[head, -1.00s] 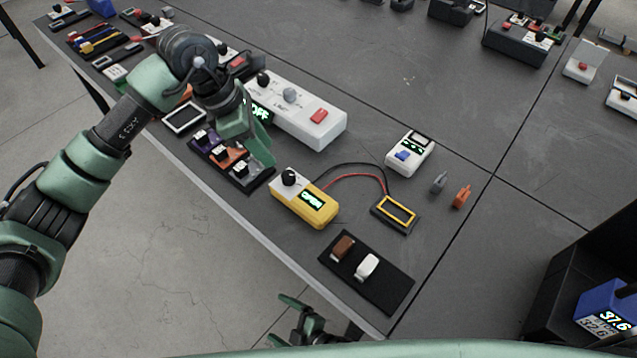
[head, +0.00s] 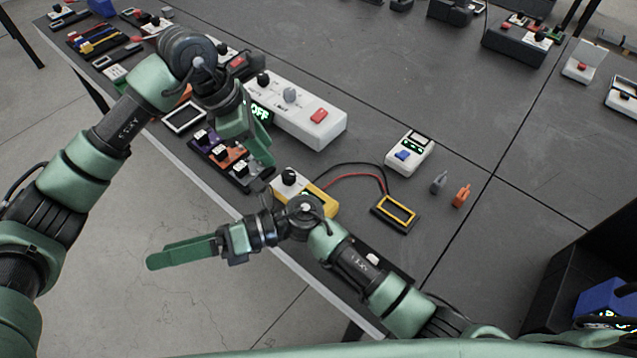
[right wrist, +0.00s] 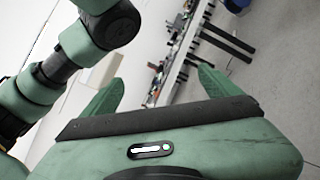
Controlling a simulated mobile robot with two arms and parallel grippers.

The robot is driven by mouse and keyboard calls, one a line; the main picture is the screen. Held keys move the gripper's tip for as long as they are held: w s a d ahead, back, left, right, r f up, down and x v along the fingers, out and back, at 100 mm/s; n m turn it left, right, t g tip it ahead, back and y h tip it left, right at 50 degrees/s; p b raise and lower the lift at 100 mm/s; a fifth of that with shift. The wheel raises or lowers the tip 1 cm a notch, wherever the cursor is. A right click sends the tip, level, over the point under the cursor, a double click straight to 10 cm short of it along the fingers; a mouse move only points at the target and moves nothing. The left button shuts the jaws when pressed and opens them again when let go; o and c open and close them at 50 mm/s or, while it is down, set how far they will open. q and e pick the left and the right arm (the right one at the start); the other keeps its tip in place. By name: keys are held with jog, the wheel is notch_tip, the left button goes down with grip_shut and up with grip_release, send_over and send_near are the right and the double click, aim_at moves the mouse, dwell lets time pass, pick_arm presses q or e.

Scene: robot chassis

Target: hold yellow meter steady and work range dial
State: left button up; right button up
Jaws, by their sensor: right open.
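The yellow meter (head: 328,203) lies near the table's front edge in the head view. Its black dial (head: 289,177) shows at the white upper-left end; my right arm hides much of its front and display. A red and a black lead run from it to a yellow-framed black piece (head: 397,209). My left gripper (head: 262,150) hangs over the purple-and-orange switch row, up and left of the meter; whether its jaws are parted is unclear. My right gripper (head: 165,255) points left, beyond the table edge over the floor, empty. Its fingers stand wide apart in the right wrist view (right wrist: 158,98).
A long white box (head: 305,115) with knobs and a red button stands behind the meter. A white device (head: 409,153) with a blue button, a grey clip (head: 439,182) and an orange clip (head: 462,195) lie to the right.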

jog(key=w+d+t+h, duration=0.1)
jog(key=w+d+h, duration=0.3)
jog(key=d, duration=0.4)
jog(key=w+d+f+m+t+h, duration=0.1)
jog(key=w+d+t+h, duration=0.1)
jog(key=w+d+h, duration=0.3)
jog(key=w+d+f+m+t+h, duration=0.1)
jog(key=w+d+h, duration=0.3)
jog(key=d+h, duration=0.4)
jog(key=shift+w+d+f, duration=0.1)
jog(key=shift+w+d, duration=0.05)
jog(key=shift+d, duration=1)
jog(key=shift+w+d+f, duration=0.1)
jog(key=shift+w+d, duration=0.05)
jog(key=shift+d, duration=0.95)
jog(key=shift+w+a+f+n+t+h, duration=0.15)
jog(key=shift+w+f+n+t+h, duration=0.1)
jog(key=shift+f+n+t+h, duration=0.3)
jog(key=shift+f, duration=3.75)
jog(key=c, duration=1.7)
